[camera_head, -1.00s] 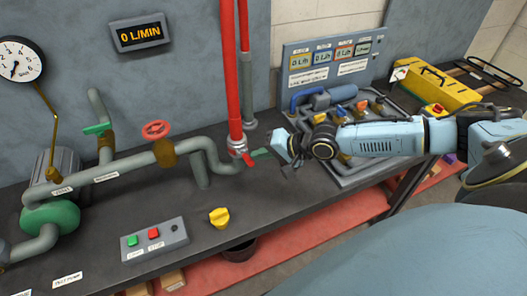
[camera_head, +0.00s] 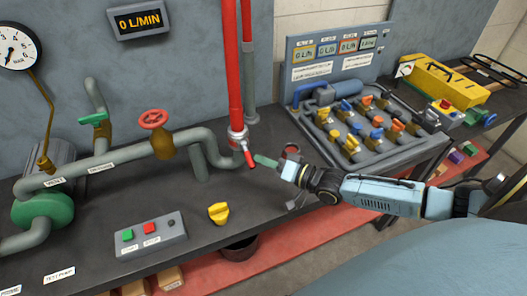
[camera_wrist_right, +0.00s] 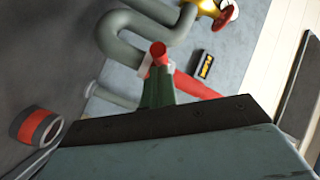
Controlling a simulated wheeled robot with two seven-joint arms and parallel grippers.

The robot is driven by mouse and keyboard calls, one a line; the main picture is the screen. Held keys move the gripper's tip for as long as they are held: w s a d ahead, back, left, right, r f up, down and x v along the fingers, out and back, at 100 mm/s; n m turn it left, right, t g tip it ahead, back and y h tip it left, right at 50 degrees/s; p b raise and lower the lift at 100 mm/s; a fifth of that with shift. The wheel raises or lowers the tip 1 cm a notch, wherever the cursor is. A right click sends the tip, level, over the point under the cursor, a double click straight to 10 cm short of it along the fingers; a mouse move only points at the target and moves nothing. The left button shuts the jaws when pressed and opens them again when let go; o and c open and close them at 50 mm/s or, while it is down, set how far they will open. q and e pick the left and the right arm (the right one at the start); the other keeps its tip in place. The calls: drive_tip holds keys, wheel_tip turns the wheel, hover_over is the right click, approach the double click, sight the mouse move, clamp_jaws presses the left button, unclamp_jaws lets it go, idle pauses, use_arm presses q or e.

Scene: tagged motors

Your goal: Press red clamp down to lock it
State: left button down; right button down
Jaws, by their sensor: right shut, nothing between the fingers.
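The red clamp is a short red lever (camera_head: 249,159) at the collar near the foot of the thick red pipe, slanting down and to the right. In the right wrist view, its rounded red end (camera_wrist_right: 158,50) shows just beyond my fingertips. My right gripper (camera_head: 263,160) has green fingers, shut and empty, pointing left at the lever from its right side. The closed fingers also show in the right wrist view (camera_wrist_right: 158,86). I cannot tell whether the fingertips touch the lever. My left gripper is not in view.
A grey pipe with a red wheel valve (camera_head: 153,119) runs left of the red pipe (camera_head: 234,75). A yellow knob (camera_head: 218,213) and a button box (camera_head: 151,236) sit on the dark bench in front. A manifold with colored valves (camera_head: 360,125) stands at right.

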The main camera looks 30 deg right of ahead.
wheel_tip(320, 180, down, 4)
drive_tip(key=w+n+t+y+b, duration=0.1)
drive_tip(key=n+t+y+b, duration=0.2)
drive_tip(key=b, duration=0.7)
drive_tip(key=s+d+p, duration=0.2)
drive_tip(key=s+d, duration=0.5)
drive_tip(key=s, duration=0.3)
drive_tip(key=shift+s+d+f+h, duration=0.2)
drive_tip(key=shift+d+f+h, duration=0.1)
drive_tip(key=shift+d+f, duration=0.1)
